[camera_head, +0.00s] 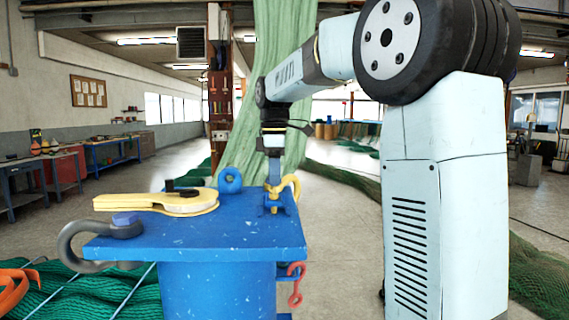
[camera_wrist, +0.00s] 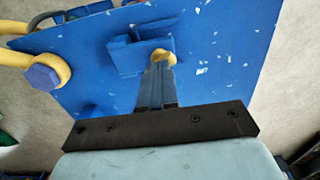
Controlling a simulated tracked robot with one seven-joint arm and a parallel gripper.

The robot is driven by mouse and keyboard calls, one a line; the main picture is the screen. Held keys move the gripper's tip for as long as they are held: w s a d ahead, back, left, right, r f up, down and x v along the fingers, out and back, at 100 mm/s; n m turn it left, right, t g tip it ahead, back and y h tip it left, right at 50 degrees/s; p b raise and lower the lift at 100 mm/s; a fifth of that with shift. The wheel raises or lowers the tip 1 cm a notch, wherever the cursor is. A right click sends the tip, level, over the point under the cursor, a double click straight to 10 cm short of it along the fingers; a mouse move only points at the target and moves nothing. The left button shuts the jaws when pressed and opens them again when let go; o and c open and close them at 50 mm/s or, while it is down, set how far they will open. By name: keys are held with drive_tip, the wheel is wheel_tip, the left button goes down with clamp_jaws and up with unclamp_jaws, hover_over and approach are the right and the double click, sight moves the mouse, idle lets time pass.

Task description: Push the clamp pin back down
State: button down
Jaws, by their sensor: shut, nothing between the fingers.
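My gripper (camera_head: 274,182) points straight down over the right part of the blue stand top (camera_head: 240,238), its fingers together and empty. Below it is a small blue clamp bracket (camera_head: 279,208) fixed to the top. A small yellow piece, seemingly the clamp pin, shows in the wrist view (camera_wrist: 163,57) right at the fingertips, beside the blue bracket (camera_wrist: 137,52). The fingers partly cover it, so I cannot tell whether they touch it or how high it stands. A curved yellow hook or shackle (camera_head: 296,184) is just right of the gripper in the head view.
On the stand top lie a yellow flat tool (camera_head: 150,203) with a black knob, a blue ring (camera_head: 230,181) and a grey shackle (camera_head: 72,245) at the left edge. A red hook (camera_head: 296,285) hangs at the right. Green net (camera_head: 290,60) hangs behind.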

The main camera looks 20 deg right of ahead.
drive_tip(key=shift+f, duration=0.1)
idle(0.3)
drive_tip(key=shift+r, duration=0.4)
wheel_tip(320, 180, up, 13)
drive_tip(key=s+d+f+m+t, duration=0.2)
drive_tip(key=s+f+m, duration=0.5)
drive_tip(key=s+f, duration=0.5)
drive_tip(key=s+d+f+m+t, duration=0.3)
drive_tip(key=s+f+m, duration=0.5)
drive_tip(key=s, duration=0.8)
wheel_tip(320, 180, down, 4)
drive_tip(key=shift+r+t, duration=0.15)
drive_tip(key=shift+t, duration=0.15)
drive_tip(key=c, duration=1.8)
unclamp_jaws()
drive_tip(key=shift+c, duration=0.2)
